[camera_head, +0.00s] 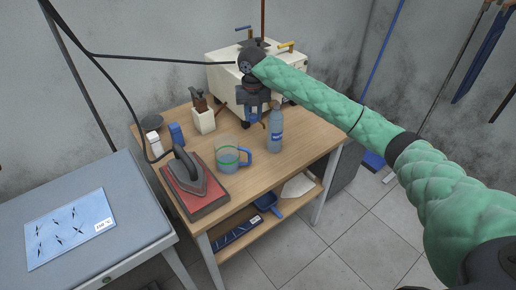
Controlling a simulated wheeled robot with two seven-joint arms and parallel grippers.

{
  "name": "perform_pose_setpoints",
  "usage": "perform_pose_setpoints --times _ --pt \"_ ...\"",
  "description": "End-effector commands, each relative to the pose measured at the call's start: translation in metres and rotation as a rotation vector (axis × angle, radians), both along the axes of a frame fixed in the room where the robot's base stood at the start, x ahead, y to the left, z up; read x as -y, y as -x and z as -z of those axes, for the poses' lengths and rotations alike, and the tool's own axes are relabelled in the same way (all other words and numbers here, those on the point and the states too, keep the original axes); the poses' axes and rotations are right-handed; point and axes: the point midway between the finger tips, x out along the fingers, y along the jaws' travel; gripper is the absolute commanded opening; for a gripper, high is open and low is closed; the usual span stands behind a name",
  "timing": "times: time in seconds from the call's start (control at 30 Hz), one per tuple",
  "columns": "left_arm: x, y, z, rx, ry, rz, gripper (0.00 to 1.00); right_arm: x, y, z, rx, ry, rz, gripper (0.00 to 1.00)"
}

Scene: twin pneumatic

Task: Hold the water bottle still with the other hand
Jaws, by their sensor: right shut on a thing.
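The water bottle (275,131) is clear blue plastic with a label. It stands upright on the wooden table, toward its right side. My right gripper (256,119) hangs down over the table just to the left of the bottle's upper part. It is shut on a small blue thing that is hard to make out at this size. The gripper looks apart from the bottle, though the gap is small. My left gripper is not in view.
A glass mug with a blue handle (229,158) stands left of the bottle. An iron (189,172) rests on a red pad. A white holder (203,121) and a cream machine (225,85) stand behind. A grey table (140,208) is at the left. The table's front right is clear.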

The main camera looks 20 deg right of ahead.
Motion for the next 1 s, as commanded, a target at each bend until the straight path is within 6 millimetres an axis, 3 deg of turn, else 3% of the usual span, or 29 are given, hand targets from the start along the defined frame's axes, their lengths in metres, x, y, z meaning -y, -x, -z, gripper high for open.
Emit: perform_pose_setpoints --times 0.27,0.8,1.0 --pt "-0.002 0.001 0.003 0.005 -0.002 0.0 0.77 0.001 -0.002 0.003 -0.003 0.0 -0.127 0.0" --pt "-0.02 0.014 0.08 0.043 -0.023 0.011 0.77 0.001 -0.001 0.112 -0.004 0.0 -0.126 0.0" --pt "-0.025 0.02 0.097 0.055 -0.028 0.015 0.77 0.001 -0.001 0.136 -0.002 0.0 -0.127 0.0"
